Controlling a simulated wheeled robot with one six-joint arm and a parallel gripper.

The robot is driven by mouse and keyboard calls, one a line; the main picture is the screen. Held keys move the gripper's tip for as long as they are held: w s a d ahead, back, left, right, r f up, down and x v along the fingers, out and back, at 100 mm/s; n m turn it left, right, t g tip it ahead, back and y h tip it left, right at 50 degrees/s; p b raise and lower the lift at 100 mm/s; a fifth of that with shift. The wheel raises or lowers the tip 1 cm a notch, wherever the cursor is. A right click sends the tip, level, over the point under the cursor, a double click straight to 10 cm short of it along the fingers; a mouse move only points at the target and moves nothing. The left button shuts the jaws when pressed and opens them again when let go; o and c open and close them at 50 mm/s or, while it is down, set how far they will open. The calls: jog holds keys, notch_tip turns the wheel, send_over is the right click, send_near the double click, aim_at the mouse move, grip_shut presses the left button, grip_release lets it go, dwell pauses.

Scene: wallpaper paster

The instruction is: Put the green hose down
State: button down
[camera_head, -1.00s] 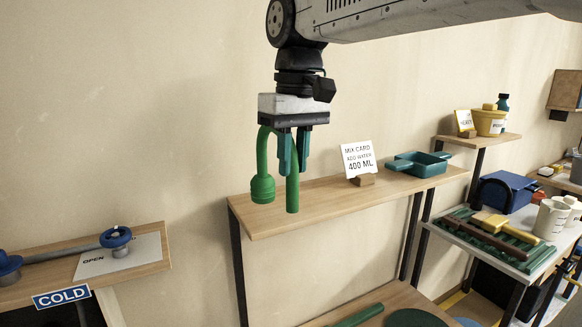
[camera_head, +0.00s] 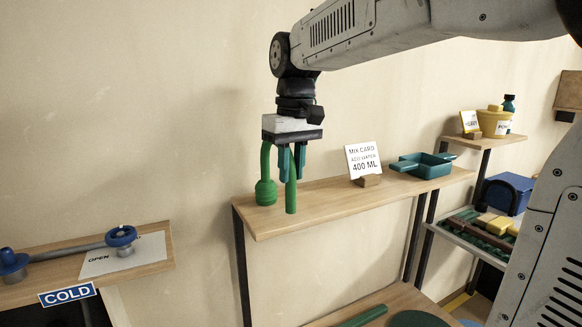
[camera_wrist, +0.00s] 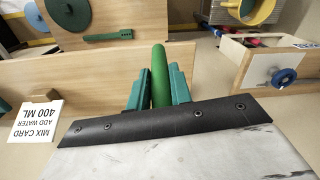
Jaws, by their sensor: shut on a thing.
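The green hose (camera_head: 266,185) is a bent tube with a wider nozzle end that hangs at the left of my gripper. My gripper (camera_head: 291,172) points down above the left end of the wooden shelf (camera_head: 330,200), its two teal fingers shut on the hose's straight leg. In the wrist view the green hose (camera_wrist: 160,75) lies between the two fingers (camera_wrist: 159,88). The lower ends of the hose are at or just above the shelf top; I cannot tell whether they touch it.
A mix card (camera_head: 362,158) on a wooden block and a teal tray (camera_head: 424,165) stand further right on the shelf. At lower left is a bench with blue valve knobs (camera_head: 121,236) and a COLD sign (camera_head: 67,294). The shelf between hose and card is clear.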

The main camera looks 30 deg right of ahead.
jog(key=c, duration=1.3)
grip_release()
jog(key=shift+o, duration=0.2)
notch_tip(320, 180, up, 12)
jog(key=s+f+m+t, duration=0.1)
jog(key=s+f+m, duration=0.1)
jog(key=s+f, duration=2.1)
jog(key=shift+s+f, duration=0.3)
jog(key=shift+f, duration=0.15)
jog(key=shift+d, duration=0.1)
